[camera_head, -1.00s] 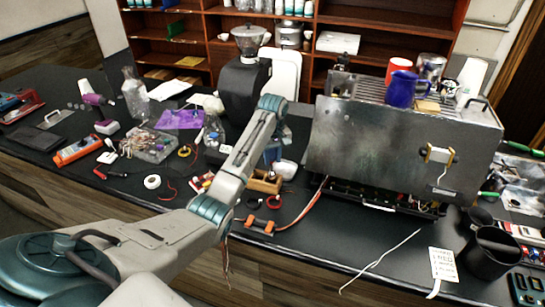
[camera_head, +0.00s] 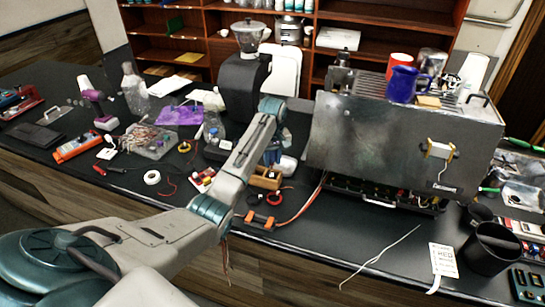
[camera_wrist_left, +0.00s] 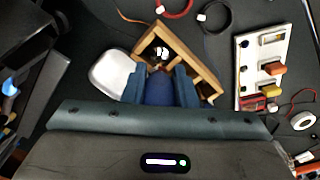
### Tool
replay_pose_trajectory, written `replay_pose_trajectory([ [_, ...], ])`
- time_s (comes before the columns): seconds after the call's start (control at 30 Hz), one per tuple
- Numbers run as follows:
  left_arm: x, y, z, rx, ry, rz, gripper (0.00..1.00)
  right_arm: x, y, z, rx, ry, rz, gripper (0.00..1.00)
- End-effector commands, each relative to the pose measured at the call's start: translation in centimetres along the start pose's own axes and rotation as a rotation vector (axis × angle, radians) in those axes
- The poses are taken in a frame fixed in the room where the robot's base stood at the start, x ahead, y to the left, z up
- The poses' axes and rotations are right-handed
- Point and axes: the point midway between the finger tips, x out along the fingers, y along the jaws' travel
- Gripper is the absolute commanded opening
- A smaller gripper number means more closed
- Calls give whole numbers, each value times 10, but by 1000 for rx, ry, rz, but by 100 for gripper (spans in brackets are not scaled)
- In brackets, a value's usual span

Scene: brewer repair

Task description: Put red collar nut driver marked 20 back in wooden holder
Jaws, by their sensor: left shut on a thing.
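The wooden holder (camera_head: 264,180) is on the black counter, left of the brewer, partly hidden by my left arm in the head view. In the left wrist view the holder (camera_wrist_left: 182,50) lies tilted just past my fingertips, with several compartments. My left gripper (camera_wrist_left: 160,86) is shut on a rounded blue handle (camera_wrist_left: 160,92), which I take for the driver. A light metallic part shows past the handle, over the holder's near-left compartment. I cannot tell whether it is inside. The red collar and the mark 20 cannot be made out. My right gripper is not in view.
A white dish (camera_wrist_left: 110,72) sits close left of the holder. A white board with coloured parts (camera_wrist_left: 262,70) is to its right. Red (camera_wrist_left: 174,8) and black cable loops lie beyond.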

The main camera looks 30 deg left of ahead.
Motion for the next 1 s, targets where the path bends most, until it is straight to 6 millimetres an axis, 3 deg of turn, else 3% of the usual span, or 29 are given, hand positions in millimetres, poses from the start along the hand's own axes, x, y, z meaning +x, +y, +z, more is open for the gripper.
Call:
replay_pose_trajectory([
  [0.6, 21, 0, 1, 0, 0, 0, 2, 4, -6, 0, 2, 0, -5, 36],
  [0.87, 22, 0, 0, 0, 0, 0, 2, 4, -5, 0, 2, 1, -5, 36],
  [0.9, 22, 0, 0, 0, 0, 1, 29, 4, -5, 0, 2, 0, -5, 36],
  [1.0, 22, 0, 0, 0, 0, 0, 49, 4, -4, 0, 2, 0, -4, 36],
])
